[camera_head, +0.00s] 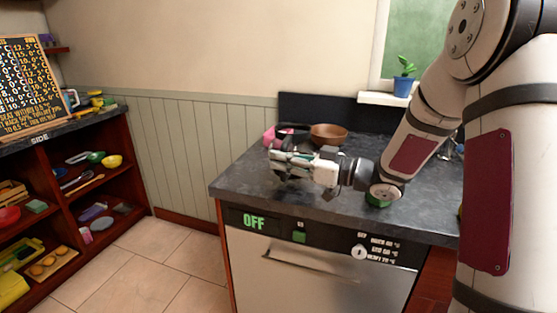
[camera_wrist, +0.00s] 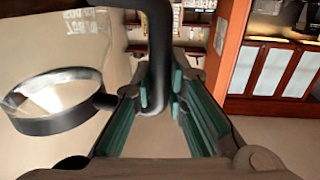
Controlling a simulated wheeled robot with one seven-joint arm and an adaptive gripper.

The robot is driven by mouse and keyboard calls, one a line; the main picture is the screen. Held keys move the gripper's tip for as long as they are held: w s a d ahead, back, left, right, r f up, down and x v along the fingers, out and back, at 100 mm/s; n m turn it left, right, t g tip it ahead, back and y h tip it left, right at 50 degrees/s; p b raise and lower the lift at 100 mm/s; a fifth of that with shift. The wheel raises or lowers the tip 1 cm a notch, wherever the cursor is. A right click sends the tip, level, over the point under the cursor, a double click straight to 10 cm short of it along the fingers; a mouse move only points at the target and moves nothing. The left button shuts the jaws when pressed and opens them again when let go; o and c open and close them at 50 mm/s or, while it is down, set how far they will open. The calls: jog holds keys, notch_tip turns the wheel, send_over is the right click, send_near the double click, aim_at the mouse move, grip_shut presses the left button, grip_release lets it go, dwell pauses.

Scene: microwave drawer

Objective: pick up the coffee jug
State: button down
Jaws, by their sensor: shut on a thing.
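The coffee jug shows in the wrist view as clear glass with a black band (camera_wrist: 58,122) at the left and a curved black handle (camera_wrist: 158,55). The handle comes down between the teal-padded fingers of my gripper (camera_wrist: 165,105), which are shut on it. The glass body lies to the left of the fingers. In the head view my gripper (camera_head: 281,160) is low over the dark counter (camera_head: 250,183), near its left end. The jug is hard to make out there, and I cannot tell whether it touches the counter.
A brown bowl (camera_head: 328,134) and a pink item (camera_head: 269,138) are behind my gripper. A plant in a blue pot (camera_head: 403,87) stands on the sill. A drawer front reading OFF (camera_head: 253,222) is below the counter. Open shelves (camera_head: 95,175) are at the left, with tiled floor between.

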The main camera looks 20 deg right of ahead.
jog(key=s+d+r+p, duration=0.1)
jog(key=s+d, duration=0.3)
jog(key=s, duration=0.9)
jog(key=shift+r, duration=0.25)
jog(key=shift+d, duration=0.1)
jog(key=m+t+h+p, duration=0.3)
jog(key=h+p, duration=0.1)
send_near(285, 143)
jog(key=s+a+x, duration=0.1)
jog(key=x, duration=0.3)
jog(key=w+m+h, duration=0.1)
jog(key=w, duration=0.1)
jog(key=w+a+m+t+h+p, duration=0.1)
jog(key=w+h, duration=0.1)
jog(key=w+m+t+h+p, duration=0.1)
jog(key=w+h, duration=0.1)
jog(key=shift+w+a+r+m, duration=0.2)
jog(key=shift+a+r+m, duration=0.1)
jog(key=shift+m, duration=0.1)
jog(key=shift+w+a+f+m+t+h+p, duration=0.4)
jog(key=shift+m+h+p, duration=0.25)
jog(key=shift+h, duration=0.25)
jog(key=shift+w+a+f+m+h+p, duration=0.15)
jog(key=shift+f+m+h+p, duration=0.2)
jog(key=shift+h, duration=0.3)
jog(key=shift+a+f+m+h+p, duration=0.2)
jog(key=shift+f+m+h, duration=0.2)
jog(key=shift+h, duration=0.25)
jog(key=shift+d, duration=0.1)
